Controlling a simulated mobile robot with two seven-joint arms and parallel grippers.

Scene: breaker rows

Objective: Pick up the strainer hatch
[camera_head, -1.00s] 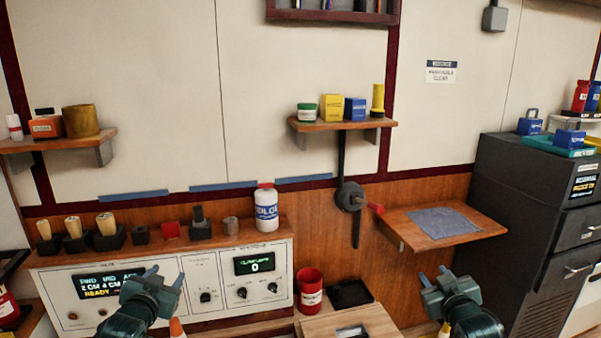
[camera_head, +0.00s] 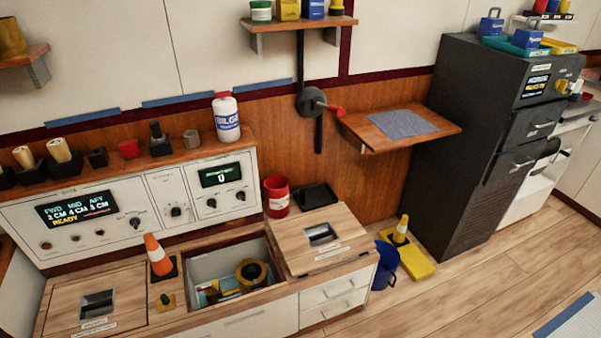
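Two wooden hatch panels with dark recessed handles are in the head view. One (camera_head: 295,228) lies at the right end of the low counter, with a small white label at its front. The other (camera_head: 125,285) lies at the lower left, with labels near its front edge. The lettering is too small to tell which is the strainer hatch. Between them is an open compartment (camera_head: 213,264) with yellow and dark parts inside. Neither of my grippers is in view.
An orange cone (camera_head: 158,256) stands left of the opening. A red canister (camera_head: 276,196) and black tray (camera_head: 318,196) stand behind the right panel. A blue bucket (camera_head: 386,266) and yellow cone (camera_head: 401,230) are on the floor at right. Open floor lies in front.

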